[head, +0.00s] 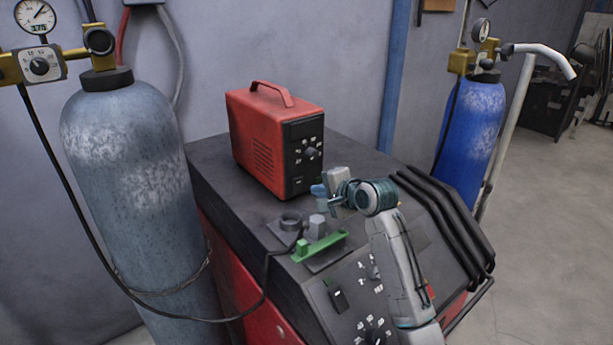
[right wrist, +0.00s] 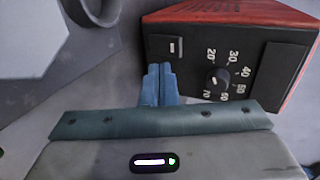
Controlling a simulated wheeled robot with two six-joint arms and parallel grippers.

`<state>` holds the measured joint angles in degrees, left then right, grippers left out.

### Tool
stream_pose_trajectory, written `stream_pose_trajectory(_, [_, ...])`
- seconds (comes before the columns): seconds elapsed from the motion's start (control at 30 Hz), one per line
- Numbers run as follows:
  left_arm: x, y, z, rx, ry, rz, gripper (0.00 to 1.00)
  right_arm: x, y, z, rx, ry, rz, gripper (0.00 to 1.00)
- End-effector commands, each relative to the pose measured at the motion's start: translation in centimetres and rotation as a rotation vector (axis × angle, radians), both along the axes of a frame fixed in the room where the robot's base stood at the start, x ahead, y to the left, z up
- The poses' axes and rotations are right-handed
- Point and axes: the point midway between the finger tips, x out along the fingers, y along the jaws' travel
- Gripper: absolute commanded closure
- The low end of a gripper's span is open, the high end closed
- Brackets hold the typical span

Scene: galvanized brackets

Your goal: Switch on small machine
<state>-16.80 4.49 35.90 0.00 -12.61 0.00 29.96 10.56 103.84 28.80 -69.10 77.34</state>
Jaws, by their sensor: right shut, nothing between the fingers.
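The small machine (head: 262,140) is a red box with a top handle and a black front panel, standing on a larger dark machine. Its front shows a dial (head: 311,152) with numbers around it and a small rocker switch (head: 298,181) low on the panel. In the right wrist view the switch (right wrist: 176,47) sits on the black panel, left of the dial (right wrist: 216,80). My right gripper (head: 318,190) is shut and empty, its blue fingertips (right wrist: 158,72) close to the panel's switch end. Whether they touch the panel I cannot tell. My left gripper is not in view.
The larger machine (head: 215,165) has its own switch (head: 338,296) and dial on its sloped front, and black bars at its right. A green-handled fitting (head: 320,243) lies below my gripper. A grey cylinder (head: 125,160) stands left, a blue one (head: 470,130) right.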

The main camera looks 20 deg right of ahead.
Motion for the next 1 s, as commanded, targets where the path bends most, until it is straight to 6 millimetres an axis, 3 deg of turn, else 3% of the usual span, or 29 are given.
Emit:
stream_pose_trajectory(0.3, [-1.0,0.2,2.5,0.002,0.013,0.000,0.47,4.4,1.6,0.1,-0.001,0.000,-0.001,1.00])
stream_pose_trajectory(0.83, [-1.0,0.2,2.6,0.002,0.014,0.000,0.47,5.2,1.9,-0.1,-0.001,-0.001,-0.001,1.00])
stream_pose_trajectory(1.0, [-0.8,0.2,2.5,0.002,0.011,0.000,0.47,6.4,1.8,-0.1,-0.001,0.000,-0.001,1.00])
